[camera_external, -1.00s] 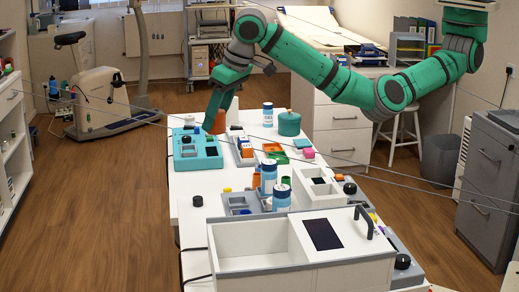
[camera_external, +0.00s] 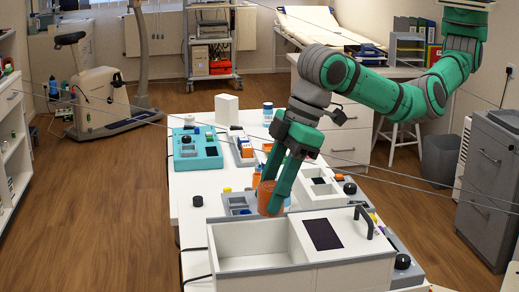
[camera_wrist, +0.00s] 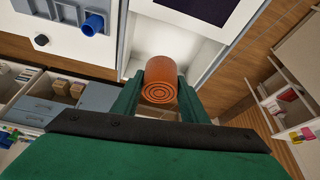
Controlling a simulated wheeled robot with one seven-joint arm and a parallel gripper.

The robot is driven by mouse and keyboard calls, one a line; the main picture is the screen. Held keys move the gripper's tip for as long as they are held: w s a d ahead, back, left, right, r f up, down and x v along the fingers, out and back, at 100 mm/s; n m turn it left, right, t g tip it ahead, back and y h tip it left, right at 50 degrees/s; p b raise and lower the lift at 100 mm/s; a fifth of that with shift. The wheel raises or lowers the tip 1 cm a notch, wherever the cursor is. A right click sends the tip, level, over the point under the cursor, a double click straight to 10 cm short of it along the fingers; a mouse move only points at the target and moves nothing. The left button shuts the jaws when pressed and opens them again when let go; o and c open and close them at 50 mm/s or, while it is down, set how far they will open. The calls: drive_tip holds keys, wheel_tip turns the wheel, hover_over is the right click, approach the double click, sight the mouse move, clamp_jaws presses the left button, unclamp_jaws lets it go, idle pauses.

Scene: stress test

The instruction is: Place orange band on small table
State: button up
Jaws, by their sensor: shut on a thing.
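The orange band (camera_external: 267,198) is a rolled cylinder with rings on its end face. My gripper (camera_external: 271,207) is shut on it, with a green finger on each side. In the wrist view the band (camera_wrist: 160,82) sits between the two fingers of my gripper (camera_wrist: 160,92). The band is held over the long white table, just behind the white open-topped box (camera_external: 248,262). Its exact height above the table is hard to tell. I cannot tell which surface is the small table.
The long white table (camera_external: 187,236) carries a teal panel (camera_external: 198,163), a white block (camera_external: 226,109) and several small trays and jars. The arm hides part of these. The box has a black handle (camera_external: 363,213). Wooden floor is clear at left.

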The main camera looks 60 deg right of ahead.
drive_tip(key=f, duration=1.4)
drive_tip(key=shift+w+d+f, duration=0.1)
drive_tip(key=shift+w+f, duration=0.1)
drive_tip(key=shift+f, duration=0.1)
drive_tip(key=shift+f, duration=0.15)
drive_tip(key=o, duration=1.1)
drive_tip(key=v, duration=1.2)
